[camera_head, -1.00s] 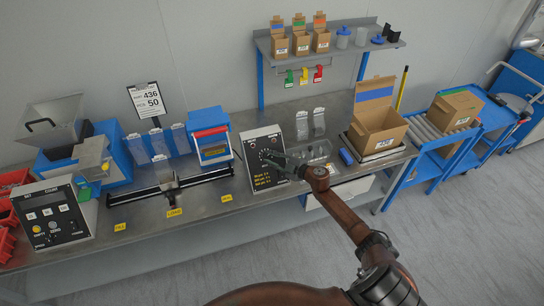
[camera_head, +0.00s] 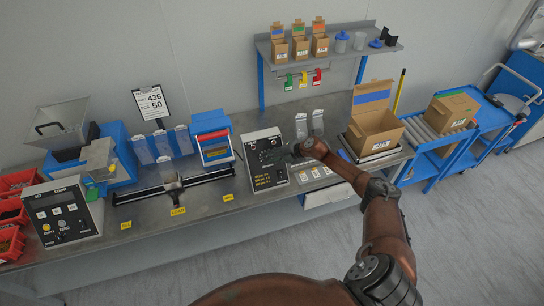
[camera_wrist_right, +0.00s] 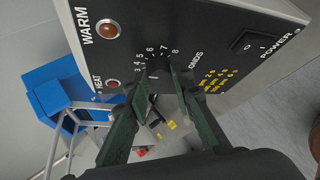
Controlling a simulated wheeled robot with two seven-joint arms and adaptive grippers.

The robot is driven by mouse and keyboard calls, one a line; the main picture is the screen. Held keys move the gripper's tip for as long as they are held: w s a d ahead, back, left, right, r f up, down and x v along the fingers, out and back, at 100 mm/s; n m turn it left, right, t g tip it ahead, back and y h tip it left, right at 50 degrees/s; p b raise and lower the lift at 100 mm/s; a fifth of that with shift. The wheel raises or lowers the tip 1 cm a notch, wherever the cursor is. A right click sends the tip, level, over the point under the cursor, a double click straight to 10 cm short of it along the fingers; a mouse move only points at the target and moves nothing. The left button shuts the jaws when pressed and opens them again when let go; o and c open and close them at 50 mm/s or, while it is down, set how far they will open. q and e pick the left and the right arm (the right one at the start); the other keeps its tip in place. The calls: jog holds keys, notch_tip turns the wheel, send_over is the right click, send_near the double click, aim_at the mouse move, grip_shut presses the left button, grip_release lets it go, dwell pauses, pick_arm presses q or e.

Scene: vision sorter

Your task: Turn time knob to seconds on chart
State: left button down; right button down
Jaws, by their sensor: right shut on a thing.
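The control box (camera_head: 252,146) stands on the bench, with a black front panel. My right gripper (camera_head: 285,156) is at that panel; its fingers are hard to make out in the head view. In the right wrist view, the right gripper (camera_wrist_right: 159,76) is shut on the time knob (camera_wrist_right: 158,65), a dark knob ringed by white numbers up to 8. The fingers partly hide the knob, its pointer and the word ending in "ONDS". The yellow chart (camera_wrist_right: 220,79) is beside the dial, and also shows in the head view (camera_head: 263,183). My left gripper is not in view.
A power switch (camera_wrist_right: 255,41) and the WARM lamp (camera_wrist_right: 108,29) are near the dial. Clear plastic bags (camera_head: 318,122) stand close behind my wrist.

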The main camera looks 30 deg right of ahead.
jog(key=shift+n+g, duration=0.4)
jog(key=shift+n, duration=0.1)
jog(key=shift+a+f+p, duration=0.1)
jog(key=shift+a+p, duration=0.05)
jog(key=shift+p, duration=0.15)
jog(key=c, duration=1.7)
grip_release()
jog(key=v, duration=1.2)
jog(key=shift+a, duration=0.1)
